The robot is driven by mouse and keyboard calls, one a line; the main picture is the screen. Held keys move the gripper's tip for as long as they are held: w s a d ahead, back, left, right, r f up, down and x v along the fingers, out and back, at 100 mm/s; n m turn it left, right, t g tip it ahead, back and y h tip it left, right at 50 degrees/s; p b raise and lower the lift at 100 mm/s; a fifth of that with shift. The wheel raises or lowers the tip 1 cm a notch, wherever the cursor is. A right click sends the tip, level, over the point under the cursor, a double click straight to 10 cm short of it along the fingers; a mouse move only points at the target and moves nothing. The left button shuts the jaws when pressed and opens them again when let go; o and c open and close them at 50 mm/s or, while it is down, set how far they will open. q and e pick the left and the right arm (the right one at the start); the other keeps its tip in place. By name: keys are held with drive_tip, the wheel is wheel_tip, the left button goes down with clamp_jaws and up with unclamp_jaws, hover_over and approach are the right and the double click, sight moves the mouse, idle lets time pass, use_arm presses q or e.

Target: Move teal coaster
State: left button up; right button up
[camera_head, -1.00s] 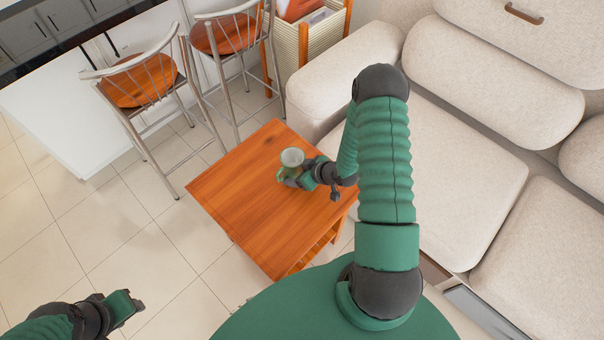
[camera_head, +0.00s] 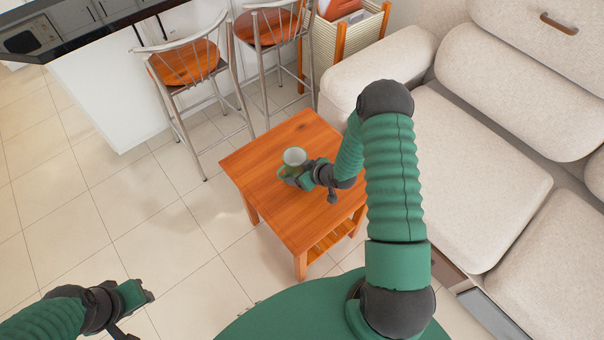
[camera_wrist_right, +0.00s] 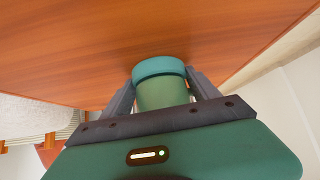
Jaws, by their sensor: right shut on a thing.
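A green cup (camera_head: 293,157) with a pale open top is at my right gripper (camera_head: 291,178), over the wooden table. In the right wrist view, which is upside down, my right gripper (camera_wrist_right: 160,76) has one finger on each side of the green cup (camera_wrist_right: 163,96) and is shut on it. A wider teal disc (camera_wrist_right: 158,66) shows at the cup's base, on the table side; it looks like the teal coaster. I cannot tell whether it touches the table. My left gripper (camera_head: 146,294) is low at the left, over the floor, away from the table; its jaw gap is unclear.
The table (camera_head: 300,225) is otherwise bare on top, with a shelf below. A beige sofa (camera_head: 480,175) stands close on the right. Metal stools (camera_head: 190,68) and a woven basket (camera_head: 345,45) stand behind. Tiled floor (camera_head: 170,220) is clear at the left.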

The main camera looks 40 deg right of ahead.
use_arm(q)
drive_tip(key=shift+s+a, duration=0.1)
drive_tip(key=shift+a, duration=0.2)
use_arm(e)
drive_tip(key=shift+w+a+r, duration=0.1)
drive_tip(key=shift+a, duration=0.25)
drive_tip(key=shift+d, duration=0.1)
drive_tip(key=o, duration=1.2)
drive_tip(key=shift+d, duration=0.1)
drive_tip(key=shift+o, duration=1.2)
use_arm(q)
drive_tip(key=shift+d, duration=0.1)
drive_tip(key=p+v, duration=0.2)
drive_tip(key=w+p+v, duration=0.1)
drive_tip(key=p+v, duration=0.1)
drive_tip(key=shift+r, duration=0.15)
use_arm(e)
drive_tip(key=v, duration=1.6)
drive_tip(key=shift+s, duration=0.3)
